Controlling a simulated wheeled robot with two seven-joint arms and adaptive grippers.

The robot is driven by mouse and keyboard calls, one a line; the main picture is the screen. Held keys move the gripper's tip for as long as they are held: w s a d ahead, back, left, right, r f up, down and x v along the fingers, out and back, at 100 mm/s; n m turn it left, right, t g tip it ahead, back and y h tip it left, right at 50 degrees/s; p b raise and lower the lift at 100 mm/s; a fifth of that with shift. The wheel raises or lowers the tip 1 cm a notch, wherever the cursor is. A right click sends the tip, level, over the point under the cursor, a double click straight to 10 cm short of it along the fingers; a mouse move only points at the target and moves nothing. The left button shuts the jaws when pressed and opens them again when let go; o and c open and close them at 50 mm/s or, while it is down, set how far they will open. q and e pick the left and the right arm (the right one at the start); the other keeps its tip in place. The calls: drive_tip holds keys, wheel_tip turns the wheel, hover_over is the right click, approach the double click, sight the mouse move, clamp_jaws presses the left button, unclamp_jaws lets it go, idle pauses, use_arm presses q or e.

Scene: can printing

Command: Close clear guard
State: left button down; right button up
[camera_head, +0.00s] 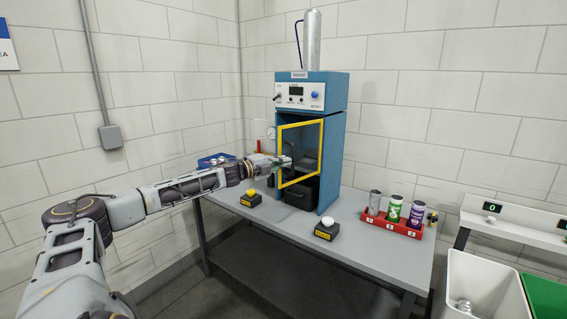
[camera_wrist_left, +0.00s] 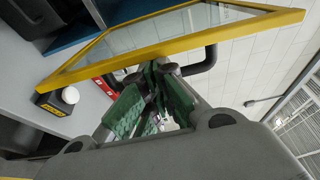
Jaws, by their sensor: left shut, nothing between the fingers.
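The clear guard (camera_head: 301,152) is a transparent panel in a yellow frame on the front of the blue printing machine (camera_head: 336,140). In the wrist view the yellow-framed guard (camera_wrist_left: 170,42) stretches across the top, with a dark bar handle (camera_wrist_left: 207,60) on it. The guard looks swung at least partly out from the machine; its exact angle is hard to tell. My left gripper (camera_head: 284,161) is at the guard's left edge. In the wrist view its green-padded fingers (camera_wrist_left: 150,100) are shut and empty, close to the handle; contact is unclear. My right gripper is not in view.
A yellow-button box (camera_head: 251,198) and a white-button box (camera_head: 327,229) stand on the grey table (camera_head: 375,255). A red rack (camera_head: 395,226) holds three cans at the right. A blue tray (camera_head: 215,160) lies behind my left arm. White and green bins stand at the lower right.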

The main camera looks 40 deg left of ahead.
use_arm(q)
drive_tip(key=shift+a+b, duration=0.35)
drive_tip(key=shift+a, duration=0.75)
idle(1.1)
